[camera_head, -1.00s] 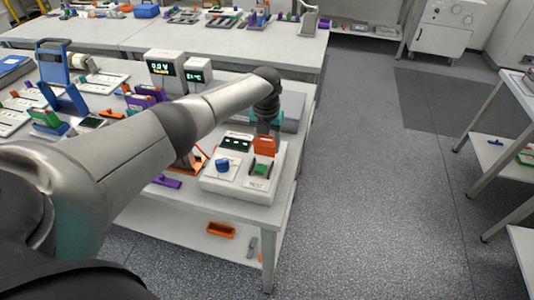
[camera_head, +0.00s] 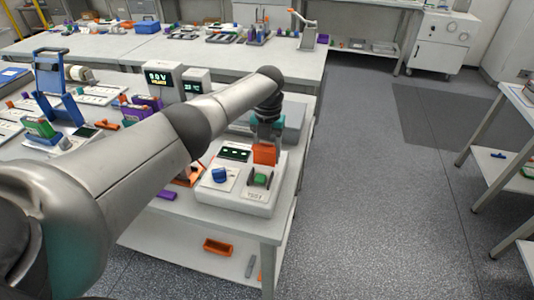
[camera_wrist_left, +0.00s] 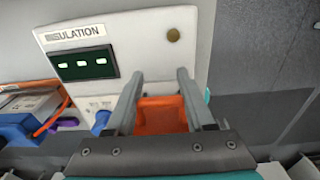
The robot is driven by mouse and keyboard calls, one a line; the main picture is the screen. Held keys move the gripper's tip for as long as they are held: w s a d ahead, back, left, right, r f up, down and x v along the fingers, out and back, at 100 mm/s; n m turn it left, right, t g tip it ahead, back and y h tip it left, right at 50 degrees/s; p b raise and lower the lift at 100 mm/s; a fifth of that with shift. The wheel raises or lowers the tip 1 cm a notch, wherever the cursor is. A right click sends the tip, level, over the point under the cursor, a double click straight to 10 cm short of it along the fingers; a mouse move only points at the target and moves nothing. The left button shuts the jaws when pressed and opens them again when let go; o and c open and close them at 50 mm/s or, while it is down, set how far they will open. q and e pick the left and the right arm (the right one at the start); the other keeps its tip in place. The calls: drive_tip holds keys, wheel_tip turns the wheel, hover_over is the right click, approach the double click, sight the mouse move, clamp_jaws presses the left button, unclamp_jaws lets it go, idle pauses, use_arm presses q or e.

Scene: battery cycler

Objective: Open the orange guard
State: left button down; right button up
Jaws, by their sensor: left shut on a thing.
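The orange guard (camera_head: 264,154) stands raised behind the green button (camera_head: 260,180) on the right side of a white insulation tester (camera_head: 225,203). My left gripper (camera_head: 266,138) reaches down from above and is shut on the guard's upper part. In the left wrist view the guard (camera_wrist_left: 162,115) sits between the two grey fingers (camera_wrist_left: 160,76), its lower part hidden by the gripper body. The green button is hidden in that view. My right gripper is not in view.
The tester has a dark display (camera_head: 234,154) and a blue knob (camera_head: 220,175). A grey box (camera_head: 291,118) lies behind it, and meters (camera_head: 163,80) stand behind left. A purple piece (camera_head: 165,194) lies to its left. The table's right edge is close; open floor lies beyond.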

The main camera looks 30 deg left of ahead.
use_arm(q)
drive_tip(key=shift+c, duration=1.3)
unclamp_jaws()
drive_tip(key=shift+f, duration=0.1)
wheel_tip(320, 180, up, 15)
drive_tip(key=p, duration=0.1)
drive_tip(key=shift+w, duration=0.35)
